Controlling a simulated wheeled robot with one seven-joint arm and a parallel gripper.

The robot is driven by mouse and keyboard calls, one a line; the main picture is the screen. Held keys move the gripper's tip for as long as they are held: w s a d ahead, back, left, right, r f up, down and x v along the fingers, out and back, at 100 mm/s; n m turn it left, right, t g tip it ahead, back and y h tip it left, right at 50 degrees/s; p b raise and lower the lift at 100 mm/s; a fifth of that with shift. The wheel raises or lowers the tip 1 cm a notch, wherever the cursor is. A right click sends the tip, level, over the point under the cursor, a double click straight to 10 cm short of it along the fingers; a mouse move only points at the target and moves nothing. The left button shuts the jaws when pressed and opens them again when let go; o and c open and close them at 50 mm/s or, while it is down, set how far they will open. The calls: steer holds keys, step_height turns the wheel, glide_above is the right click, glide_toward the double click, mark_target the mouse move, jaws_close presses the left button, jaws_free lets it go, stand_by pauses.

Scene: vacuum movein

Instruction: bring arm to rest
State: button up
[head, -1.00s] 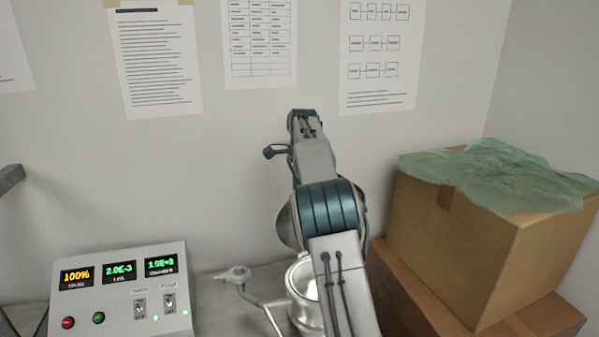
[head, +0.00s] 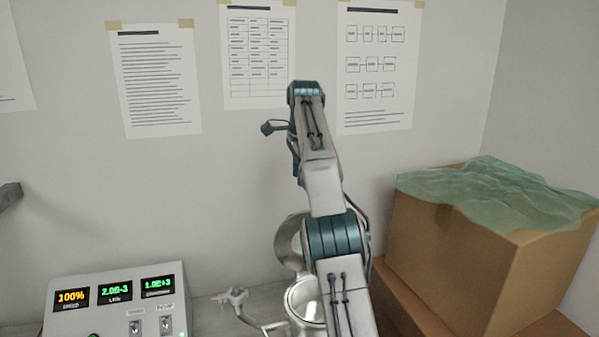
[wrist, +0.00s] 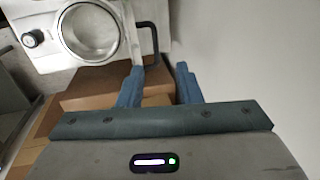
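My arm rises in the middle of the head view, its upper end in front of the wall papers. My gripper's fingers are hidden there. In the wrist view my gripper (wrist: 160,88) shows two blue-grey fingers set apart with a gap between them. Nothing is held between them.
A control box (head: 118,300) with lit displays stands at the lower left. A metal chamber (head: 306,303) sits behind my arm's lower part. A cardboard box (head: 475,255) topped with green plastic sheet (head: 500,195) stands at the right. Papers hang on the wall (head: 225,190).

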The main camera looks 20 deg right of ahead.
steer(key=shift+s+r, duration=0.1)
steer(key=shift+r, duration=0.05)
stand_by(0.3)
steer(key=s+a+f+n+t+b, duration=0.1)
steer(key=s+a+n+b, duration=0.1)
steer(key=s+n, duration=0.5)
steer(key=s+a+f+n+b, duration=0.1)
steer(key=s+a+n+b, duration=0.1)
steer(key=s, duration=0.9)
steer(key=s+a+f+n+b, duration=0.1)
steer(key=s+f+n, duration=0.3)
steer(key=s+f, duration=0.5)
steer(key=s+a+f+n+b, duration=0.1)
steer(key=s+a+f+n, duration=0.3)
steer(key=s+f, duration=0.6)
steer(key=s+n, duration=0.1)
steer(key=s, duration=0.3)
steer(key=shift+f+t, duration=0.15)
steer(key=shift+t, duration=0.15)
steer(key=shift+s, duration=0.1)
